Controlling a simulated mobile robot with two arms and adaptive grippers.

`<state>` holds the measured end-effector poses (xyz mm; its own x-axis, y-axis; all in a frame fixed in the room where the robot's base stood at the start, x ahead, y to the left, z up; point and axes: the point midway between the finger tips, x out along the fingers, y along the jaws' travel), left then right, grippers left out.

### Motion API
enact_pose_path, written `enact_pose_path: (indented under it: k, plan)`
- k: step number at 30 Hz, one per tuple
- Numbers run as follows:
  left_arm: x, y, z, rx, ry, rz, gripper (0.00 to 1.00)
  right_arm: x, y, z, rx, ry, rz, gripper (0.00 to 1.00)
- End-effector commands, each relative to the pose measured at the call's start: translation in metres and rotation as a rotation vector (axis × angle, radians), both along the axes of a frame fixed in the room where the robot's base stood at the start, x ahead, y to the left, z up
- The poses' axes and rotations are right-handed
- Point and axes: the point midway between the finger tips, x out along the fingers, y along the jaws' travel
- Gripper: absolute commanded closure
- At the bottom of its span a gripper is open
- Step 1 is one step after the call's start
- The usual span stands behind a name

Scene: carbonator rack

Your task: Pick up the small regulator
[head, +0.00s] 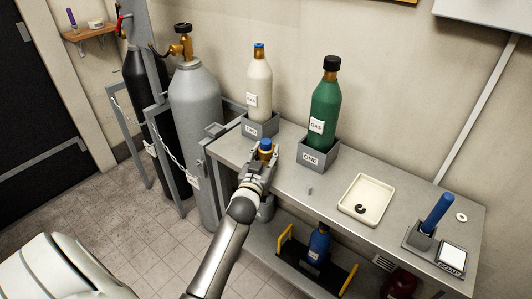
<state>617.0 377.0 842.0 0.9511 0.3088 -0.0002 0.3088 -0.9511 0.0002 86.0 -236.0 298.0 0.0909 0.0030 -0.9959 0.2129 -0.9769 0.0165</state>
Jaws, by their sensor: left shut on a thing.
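The small regulator (265,146), brass-coloured with a blue top, is at the table's front left edge in the head view. My left gripper (263,161) is shut on it from the front, and the fingers hide its lower part. I cannot tell whether it touches the table or is held just above it. My right gripper is not in view.
Close behind are a cream bottle (258,87) and a green gas bottle (325,108) in grey holders. A grey cylinder (194,110) stands left of the table (405,190). A white tray (348,207) lies right. A blue bottle (319,245) is on the lower shelf.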

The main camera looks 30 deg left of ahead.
Motion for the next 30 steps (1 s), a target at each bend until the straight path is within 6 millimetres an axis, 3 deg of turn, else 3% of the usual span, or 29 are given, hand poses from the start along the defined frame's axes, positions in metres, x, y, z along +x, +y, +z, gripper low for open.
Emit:
enact_pose_path:
  k: [8, 16, 25, 30]
  plan:
    - [0.0, 0.0, 0.005, 0.001, -0.004, 0.0, 0.95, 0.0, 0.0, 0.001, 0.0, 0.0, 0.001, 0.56]
    - [-0.002, 0.0, 0.038, 0.002, -0.004, 0.0, 0.95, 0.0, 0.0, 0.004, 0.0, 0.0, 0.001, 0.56]
    - [-0.047, -0.017, 0.093, 0.003, -0.005, 0.0, 0.95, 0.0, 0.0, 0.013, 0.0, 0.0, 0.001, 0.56]
    - [-0.081, -0.029, 0.107, 0.0, -0.002, -0.001, 0.95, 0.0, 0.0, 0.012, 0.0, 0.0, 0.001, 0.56]
